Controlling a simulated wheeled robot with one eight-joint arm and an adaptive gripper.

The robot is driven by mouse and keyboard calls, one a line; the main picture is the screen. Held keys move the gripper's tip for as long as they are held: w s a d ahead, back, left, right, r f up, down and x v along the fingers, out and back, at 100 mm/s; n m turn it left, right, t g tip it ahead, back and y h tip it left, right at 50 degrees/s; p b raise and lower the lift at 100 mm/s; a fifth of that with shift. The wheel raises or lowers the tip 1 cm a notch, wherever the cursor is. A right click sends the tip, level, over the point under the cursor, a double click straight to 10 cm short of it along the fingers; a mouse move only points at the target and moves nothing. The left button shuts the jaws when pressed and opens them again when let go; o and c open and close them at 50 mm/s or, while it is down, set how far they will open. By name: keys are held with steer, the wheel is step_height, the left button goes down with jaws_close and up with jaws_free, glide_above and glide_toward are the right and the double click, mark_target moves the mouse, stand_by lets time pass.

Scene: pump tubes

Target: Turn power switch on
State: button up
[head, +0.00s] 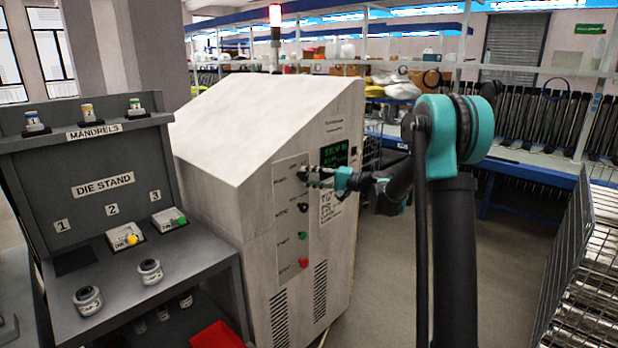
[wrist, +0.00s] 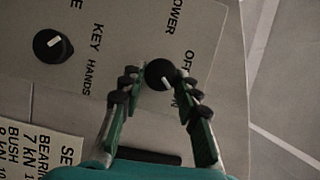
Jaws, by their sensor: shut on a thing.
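The power switch, a black round knob with a white mark, shows on the machine's light panel in the wrist view (wrist: 160,74). "POWER" and "OFF" are printed beside it; another label is partly hidden by a finger. The white mark points down and to the right. My gripper (wrist: 157,80) has its two fingers on either side of the knob and is shut on it. In the head view my gripper (head: 319,177) is at the top of the control panel, and the knob there is too small to read.
Below the power switch on the machine (head: 262,150) are a black key knob (head: 303,207), a green button (head: 303,236) and a red button (head: 303,262). It shows a screen to their right. A grey die stand (head: 104,186) stands left, a wire rack (head: 575,250) right.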

steer(key=shift+f+m, duration=0.1)
steer(key=shift+m, duration=0.3)
steer(key=o, duration=1.1)
steer(key=shift+o, duration=0.2)
steer(key=v, duration=1.2)
steer(key=shift+f, duration=0.1)
steer(key=s+d+f+n+h, duration=0.1)
steer(key=s+f+h, duration=0.4)
steer(key=s, duration=0.4)
steer(key=s+d+f+h, duration=0.2)
steer(key=s+f+h, duration=0.2)
steer(key=s+f, duration=0.45)
steer(key=s+d+f+n+h, duration=0.1)
steer(key=s+d+f+h, duration=0.3)
steer(key=s+d, duration=0.3)
steer(key=s+d+f+n+h, duration=0.1)
steer(key=s+d+f+h, duration=0.3)
steer(key=s, duration=0.7)
steer(key=d, duration=0.2)
steer(key=shift+d+f, duration=0.2)
steer(key=shift+d, duration=0.2)
